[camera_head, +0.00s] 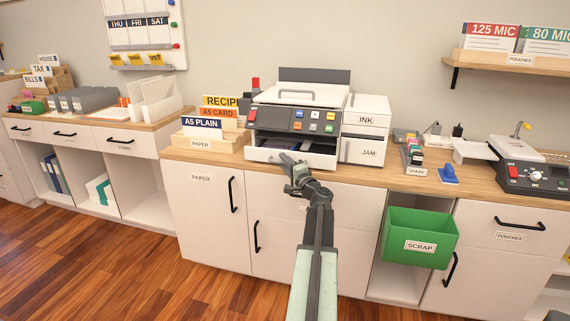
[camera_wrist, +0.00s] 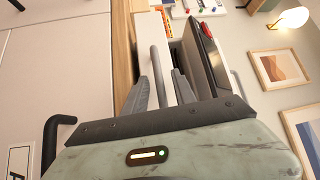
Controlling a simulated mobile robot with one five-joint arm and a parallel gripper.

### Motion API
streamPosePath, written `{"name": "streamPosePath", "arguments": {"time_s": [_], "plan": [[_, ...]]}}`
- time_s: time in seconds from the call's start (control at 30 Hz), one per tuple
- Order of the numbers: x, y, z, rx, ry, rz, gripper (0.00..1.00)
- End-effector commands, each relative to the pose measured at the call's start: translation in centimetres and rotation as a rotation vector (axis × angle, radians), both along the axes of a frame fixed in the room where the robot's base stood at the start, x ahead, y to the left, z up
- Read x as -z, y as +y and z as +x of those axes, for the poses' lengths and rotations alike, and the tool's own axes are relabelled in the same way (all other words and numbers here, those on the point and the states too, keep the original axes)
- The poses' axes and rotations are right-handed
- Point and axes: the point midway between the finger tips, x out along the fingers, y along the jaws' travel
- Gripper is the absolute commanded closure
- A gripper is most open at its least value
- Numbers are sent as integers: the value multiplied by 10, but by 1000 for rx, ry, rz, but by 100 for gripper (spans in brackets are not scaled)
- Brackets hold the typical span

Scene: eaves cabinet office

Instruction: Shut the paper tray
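The paper tray (camera_head: 262,156) is a white drawer low in the front of the grey and white printer (camera_head: 296,118). It sticks out toward me, with a dark gap above it. In the wrist view the tray's pale front (camera_wrist: 143,42) carries a grey bar handle (camera_wrist: 157,62). My gripper (camera_head: 289,160) is at the tray front. In the wrist view my gripper's fingers (camera_wrist: 162,76) stand apart on either side of the bar, with a visible gap. My gripper hides part of the tray front in the head view.
INK and JAM drawers (camera_head: 365,120) stand right of the printer. A paper sorter (camera_head: 210,140) stands left. A green SCRAP bin (camera_head: 418,238) hangs below the counter (camera_head: 400,180) at right. A blue stamp (camera_head: 449,175) lies further right.

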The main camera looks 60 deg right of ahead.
Motion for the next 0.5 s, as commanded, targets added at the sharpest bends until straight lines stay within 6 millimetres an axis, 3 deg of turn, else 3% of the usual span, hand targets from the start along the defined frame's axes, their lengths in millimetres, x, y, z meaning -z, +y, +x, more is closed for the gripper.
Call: {"name": "streamPosePath", "arguments": {"time_s": [0.03, 0.1, 0.5], "plan": [[0, 0, 0, 0, 0, 0, 81], [0, 0, 0, 0, 0, 0, 100], [0, 0, -1, 0, 0, 0, 100]]}}
